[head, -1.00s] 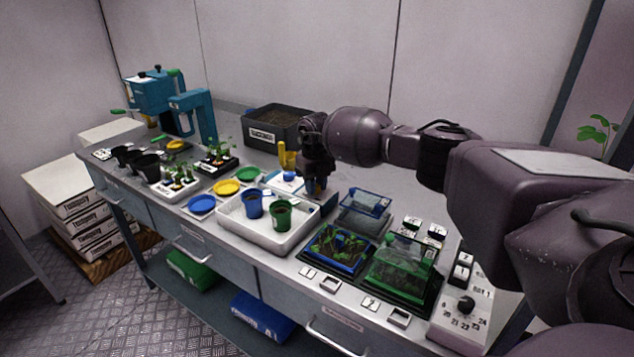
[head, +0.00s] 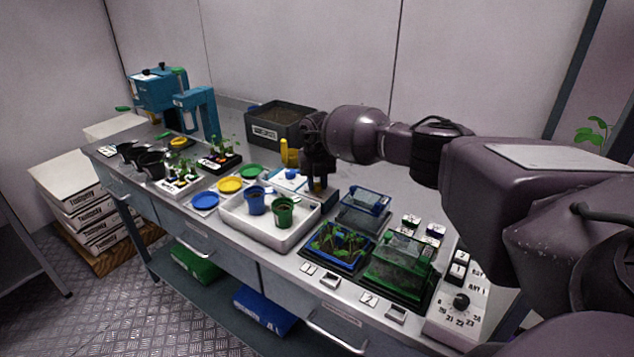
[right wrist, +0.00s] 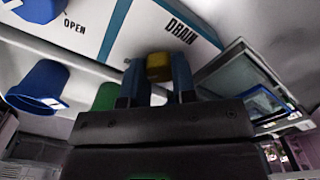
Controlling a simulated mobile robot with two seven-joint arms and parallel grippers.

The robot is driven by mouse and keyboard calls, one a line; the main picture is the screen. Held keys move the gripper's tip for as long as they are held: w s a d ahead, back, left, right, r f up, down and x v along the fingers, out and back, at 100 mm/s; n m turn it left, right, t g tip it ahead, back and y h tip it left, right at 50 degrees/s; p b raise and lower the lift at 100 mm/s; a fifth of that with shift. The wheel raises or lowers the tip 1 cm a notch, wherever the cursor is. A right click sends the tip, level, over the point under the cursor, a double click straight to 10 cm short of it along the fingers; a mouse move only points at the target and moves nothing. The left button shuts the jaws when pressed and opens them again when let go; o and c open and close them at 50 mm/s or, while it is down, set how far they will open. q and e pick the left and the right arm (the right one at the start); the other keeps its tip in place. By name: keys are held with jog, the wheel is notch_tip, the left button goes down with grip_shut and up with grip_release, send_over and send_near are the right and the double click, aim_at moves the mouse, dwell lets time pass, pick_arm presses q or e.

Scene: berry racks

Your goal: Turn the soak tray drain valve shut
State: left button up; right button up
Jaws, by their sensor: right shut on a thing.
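The white soak tray (head: 252,229) stands mid-bench with a blue pot (head: 257,203) and a green pot (head: 283,212) in it. Behind it is a white, blue-edged valve box (head: 289,182), marked DRAIN and OPEN in the right wrist view (right wrist: 150,30). A yellow valve piece (right wrist: 158,67) sits beside the word DRAIN. My right gripper (right wrist: 157,88) is shut on this yellow piece, its blue fingers on either side. In the head view my right gripper (head: 319,187) points down at the box's right end and largely hides the piece. My left gripper is not in view.
A dark soil bin (head: 283,125) and a yellow object (head: 289,153) are behind. Coloured saucers (head: 230,185) lie to the left.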

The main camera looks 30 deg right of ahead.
aim_at(317, 184)
jog(key=o, duration=0.9)
jog(key=shift+r, duration=0.1)
notch_tip(317, 184, up, 11)
jog(key=shift+f+p, duration=0.2)
jog(key=shift+p, duration=0.2)
jog(key=shift+f, duration=0.1)
